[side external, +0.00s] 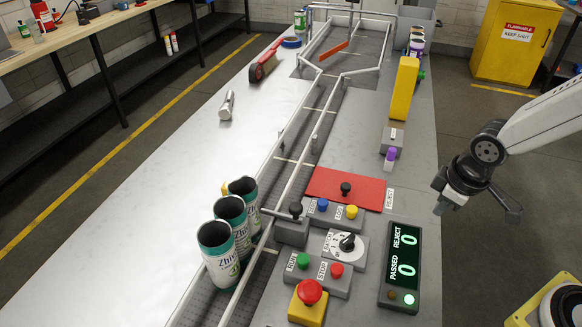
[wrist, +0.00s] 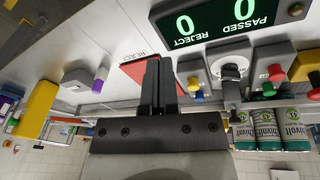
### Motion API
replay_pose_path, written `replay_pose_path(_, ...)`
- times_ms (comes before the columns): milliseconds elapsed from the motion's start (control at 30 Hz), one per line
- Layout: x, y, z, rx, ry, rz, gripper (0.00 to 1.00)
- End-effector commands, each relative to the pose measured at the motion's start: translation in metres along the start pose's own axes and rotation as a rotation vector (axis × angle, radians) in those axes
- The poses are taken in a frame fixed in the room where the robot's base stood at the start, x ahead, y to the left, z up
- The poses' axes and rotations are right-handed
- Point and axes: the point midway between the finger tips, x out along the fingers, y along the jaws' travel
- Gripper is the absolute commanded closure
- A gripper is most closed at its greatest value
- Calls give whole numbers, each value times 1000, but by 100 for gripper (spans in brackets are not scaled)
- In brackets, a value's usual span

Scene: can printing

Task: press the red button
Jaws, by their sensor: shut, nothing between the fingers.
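A small red button (side external: 336,270) sits beside a green button (side external: 303,260) on a grey box with labels that seem to read RUN and STOP. The red button also shows in the wrist view (wrist: 275,73). A larger red mushroom button (side external: 309,291) tops a yellow box in front of them; it shows at the right of the wrist view (wrist: 314,79). My gripper (side external: 439,208) is up at the right, beyond the panel's right edge and apart from the buttons. In the wrist view its fingers (wrist: 158,62) are together and empty.
A display (side external: 401,265) reads PASSED 0, REJECT 0. A rotary dial (side external: 346,243), blue button (side external: 322,205), yellow button (side external: 351,212) and black-knobbed lever (side external: 296,211) stand near the buttons. Three cans (side external: 218,252) stand on the railed conveyor. A red plate (side external: 325,184) lies behind.

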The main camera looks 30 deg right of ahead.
Motion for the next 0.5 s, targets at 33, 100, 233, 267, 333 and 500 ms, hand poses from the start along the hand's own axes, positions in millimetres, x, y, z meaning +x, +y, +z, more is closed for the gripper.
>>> replay_pose_path(33, 0, -6, -3, -110, -7, 7, 100)
replay_pose_path(100, 0, -12, -7, -279, -18, 22, 100)
replay_pose_path(233, -2, -24, -15, -611, -41, 55, 100)
replay_pose_path(267, -2, -27, -16, -688, -47, 63, 100)
replay_pose_path(333, -3, -34, -21, -868, -62, 84, 100)
replay_pose_path(500, -6, -50, -34, -1299, -99, 144, 100)
